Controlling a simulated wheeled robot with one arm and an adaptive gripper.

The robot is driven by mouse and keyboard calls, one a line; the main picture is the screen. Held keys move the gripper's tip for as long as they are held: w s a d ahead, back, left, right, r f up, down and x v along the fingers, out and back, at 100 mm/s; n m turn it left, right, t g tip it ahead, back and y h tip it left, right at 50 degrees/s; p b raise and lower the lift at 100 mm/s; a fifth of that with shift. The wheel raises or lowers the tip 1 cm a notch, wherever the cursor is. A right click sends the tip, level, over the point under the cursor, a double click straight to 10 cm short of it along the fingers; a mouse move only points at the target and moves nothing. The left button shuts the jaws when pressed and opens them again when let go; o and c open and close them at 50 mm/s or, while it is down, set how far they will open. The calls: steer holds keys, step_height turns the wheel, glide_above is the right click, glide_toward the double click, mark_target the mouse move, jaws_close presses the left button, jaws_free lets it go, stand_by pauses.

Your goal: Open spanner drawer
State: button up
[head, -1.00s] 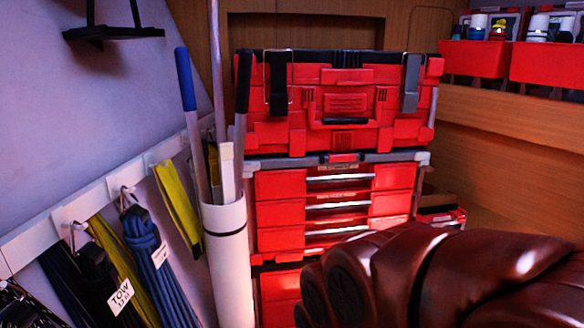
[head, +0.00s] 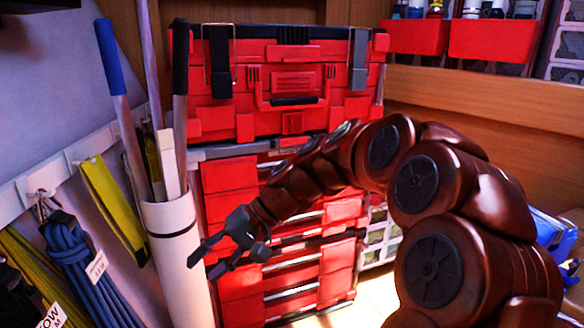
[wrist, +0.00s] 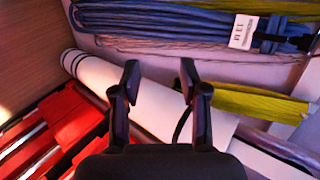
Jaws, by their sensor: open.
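A red drawer chest (head: 230,178) with silver bar handles stands below a red toolbox. My arm hides much of its upper fronts. Lower drawer fronts (head: 340,252) show beneath the arm. I cannot tell which drawer is the spanner drawer; no label is readable. My gripper (head: 202,268) is open and empty, in front of the chest's left side and beside the white tube. It points left, away from the handles. In the wrist view the open fingers (wrist: 160,82) face the white tube, and red drawer fronts (wrist: 72,122) with pale handles lie at lower left.
A white tube (head: 172,235) holding long-handled tools stands close left of the chest. Blue coiled rope (head: 75,250) and yellow straps (head: 108,200) hang on the left wall. The red latched toolbox (head: 290,85) sits on top. Red bins (head: 490,40) line the right shelf.

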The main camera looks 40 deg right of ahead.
steer(key=w+d+r+m+t+y+b, duration=0.1)
steer(key=w+d+r+m+t, duration=0.15)
steer(key=w+d, duration=0.4)
steer(key=w+d+r+m+t+y+b, duration=0.1)
steer(key=w+d+r+t, duration=0.2)
steer(key=d, duration=0.6)
steer(key=d+m+t+h, duration=0.35)
steer(key=d+t, duration=0.35)
steer(key=d, duration=1.4)
steer(key=shift+m+y, duration=0.35)
steer(key=shift+m, duration=0.05)
steer(key=x, duration=0.5)
steer(key=r+p+x, duration=0.1)
steer(key=x, duration=0.2)
steer(key=shift+w, duration=0.15)
steer(key=shift+a+r, duration=0.1)
steer(key=shift+a, duration=0.1)
steer(key=shift+c, duration=0.5)
jaws_close()
